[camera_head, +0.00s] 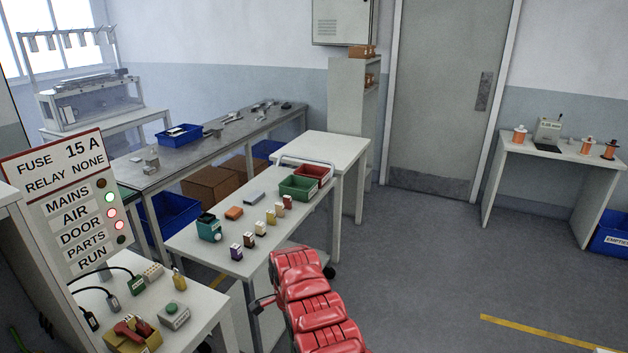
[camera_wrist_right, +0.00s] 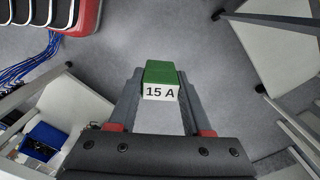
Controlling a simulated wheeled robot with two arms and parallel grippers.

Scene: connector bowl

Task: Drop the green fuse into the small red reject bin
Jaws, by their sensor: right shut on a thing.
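The green fuse (camera_wrist_right: 161,74), with a white "15 A" label, sits between the fingers of my right gripper (camera_wrist_right: 161,84) in the right wrist view. The gripper is shut on it. Grey floor shows behind it, well below. In the head view a small red bin (camera_head: 313,170) stands at the far end of the white trolley table, beside a green bin (camera_head: 298,187). Neither the right gripper nor the fuse shows in the head view. My left gripper is in neither view.
A sign panel (camera_head: 72,200) reads "FUSE 15 A". A near-left bench holds cables and a green button box (camera_head: 174,315).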

